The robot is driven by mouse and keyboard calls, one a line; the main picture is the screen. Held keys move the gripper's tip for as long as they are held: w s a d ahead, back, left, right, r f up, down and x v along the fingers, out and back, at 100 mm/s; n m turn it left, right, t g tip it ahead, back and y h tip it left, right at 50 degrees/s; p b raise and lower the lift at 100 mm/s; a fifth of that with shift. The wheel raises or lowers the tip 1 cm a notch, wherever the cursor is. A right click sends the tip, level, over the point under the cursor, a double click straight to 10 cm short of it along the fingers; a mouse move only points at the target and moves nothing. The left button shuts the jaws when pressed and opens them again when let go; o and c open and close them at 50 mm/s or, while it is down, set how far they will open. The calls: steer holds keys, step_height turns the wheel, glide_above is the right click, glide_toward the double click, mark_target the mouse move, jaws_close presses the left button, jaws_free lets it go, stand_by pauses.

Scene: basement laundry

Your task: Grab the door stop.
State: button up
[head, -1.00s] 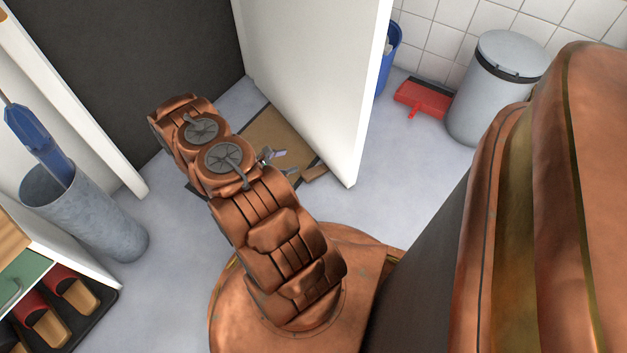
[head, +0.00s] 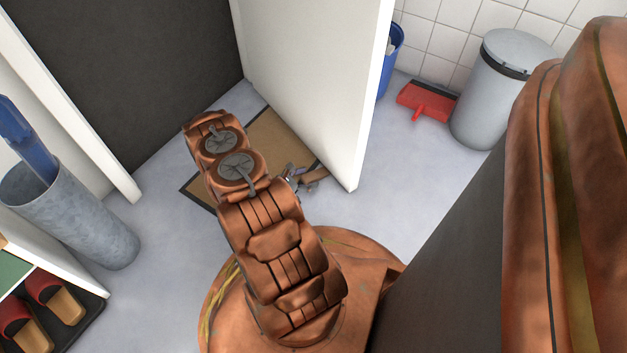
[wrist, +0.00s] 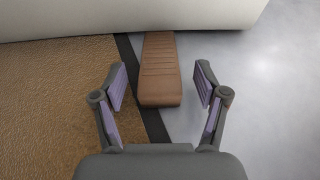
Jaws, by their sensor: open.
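The door stop (wrist: 160,75) is a brown ribbed wedge on the floor. In the wrist view its far end meets the lower edge of the white door (wrist: 120,18), and its near end lies between my fingertips. My gripper (wrist: 161,85) is open, with one finger on each side of the wedge and a gap on both sides. In the head view the door stop (head: 314,175) shows as a small brown piece at the foot of the door (head: 310,80), and my gripper (head: 296,180) is beside it, partly hidden by my arm.
A brown mat (head: 262,140) with a dark border lies left of the door stop. A grey bin (head: 490,95), a red dustpan (head: 428,101) and a blue bin (head: 391,60) stand beyond the door.

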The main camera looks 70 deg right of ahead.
mark_target(317, 174)
steer(key=shift+b+x, duration=0.3)
steer(key=shift+x, duration=0.75)
steer(key=shift+c, duration=0.4)
steer(key=c, duration=1.2)
